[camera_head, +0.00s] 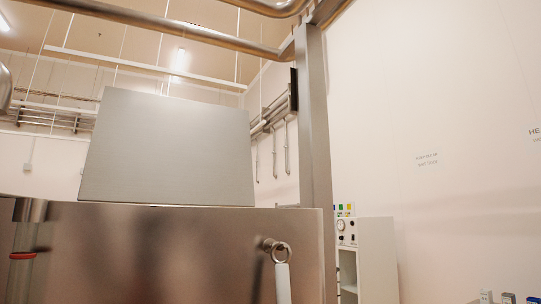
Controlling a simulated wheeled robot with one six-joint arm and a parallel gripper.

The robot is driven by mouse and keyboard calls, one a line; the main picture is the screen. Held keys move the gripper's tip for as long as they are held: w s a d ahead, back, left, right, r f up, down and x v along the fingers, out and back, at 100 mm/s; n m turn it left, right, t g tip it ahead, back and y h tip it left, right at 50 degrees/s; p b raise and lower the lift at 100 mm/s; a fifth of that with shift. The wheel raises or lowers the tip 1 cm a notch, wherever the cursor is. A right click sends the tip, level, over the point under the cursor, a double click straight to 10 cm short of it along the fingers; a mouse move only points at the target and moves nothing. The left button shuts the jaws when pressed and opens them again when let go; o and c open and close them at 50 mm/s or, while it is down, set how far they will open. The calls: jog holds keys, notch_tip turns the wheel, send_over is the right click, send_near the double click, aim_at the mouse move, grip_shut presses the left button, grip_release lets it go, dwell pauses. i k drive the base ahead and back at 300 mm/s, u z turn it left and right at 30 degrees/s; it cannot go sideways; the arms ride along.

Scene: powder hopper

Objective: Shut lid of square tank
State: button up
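The square tank (170,250) is a brushed steel box filling the lower left of the head view, with its front wall facing me. Its lid (168,150) is a flat grey metal panel standing up from the tank's top, nearly upright, so the tank is open. The tank's inside is hidden behind its front wall. My gripper is not in view.
A steel post (315,120) rises behind the tank's right end, and a thick pipe (160,22) crosses overhead. A white cabinet with a control panel (346,232) stands right of the tank. A ring fitting (280,252) with a pale handle sticks out on the tank's front.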

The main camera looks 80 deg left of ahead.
aim_at(144, 148)
jog(key=z, duration=0.5)
jog(key=i, duration=3.3)
jog(key=u, duration=3.65)
jog(key=i, duration=4.85)
jog(key=z, duration=0.05)
